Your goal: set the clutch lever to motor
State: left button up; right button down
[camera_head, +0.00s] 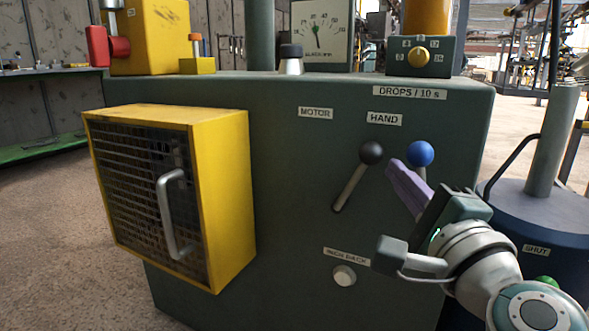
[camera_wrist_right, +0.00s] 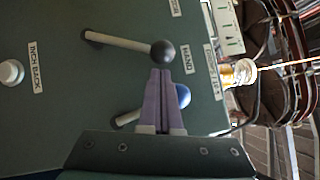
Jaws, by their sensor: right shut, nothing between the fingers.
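The lever with the black ball knob (camera_head: 371,152) is on the front of the green machine box, tilted up and to the right toward the HAND label (camera_head: 384,119). The MOTOR label (camera_head: 316,113) is further left. My right gripper (camera_head: 392,164) is shut and empty, its purple fingers between the black knob and a blue-knobbed lever (camera_head: 420,153). In the right wrist view the fingertips (camera_wrist_right: 161,73) are close to the black knob (camera_wrist_right: 162,53); I cannot tell whether they touch. The blue knob (camera_wrist_right: 184,96) is partly hidden by the fingers. My left gripper is not in view.
A yellow box with a grille and handle (camera_head: 225,180) juts out on the left. The white INCH BACK button (camera_head: 344,275) is below the levers. A dark blue drum (camera_head: 540,215) stands at right. The panel left of the black knob, below MOTOR, is clear.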

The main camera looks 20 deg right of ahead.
jog(key=shift+w+d, duration=0.1)
jog(key=shift+w, duration=0.4)
jog(key=shift+r, duration=0.1)
jog(key=shift+w+a+r+n+g+y+p, duration=0.25)
jog(key=shift+r+n+p, duration=0.3)
jog(key=shift+p, duration=1.1)
jog(key=n+g+p, duration=0.4)
jog(key=n+p, duration=0.1)
jog(key=p, duration=1)
send_near(325, 138)
jog(key=w+d, duration=0.1)
jog(key=d, duration=0.1)
jog(key=shift+w+a+f+y, duration=0.15)
jog(key=shift+w+a, duration=0.45)
jog(key=shift+w+a+f+y, duration=0.1)
jog(key=shift+w+a, duration=0.45)
jog(key=shift+w, duration=0.1)
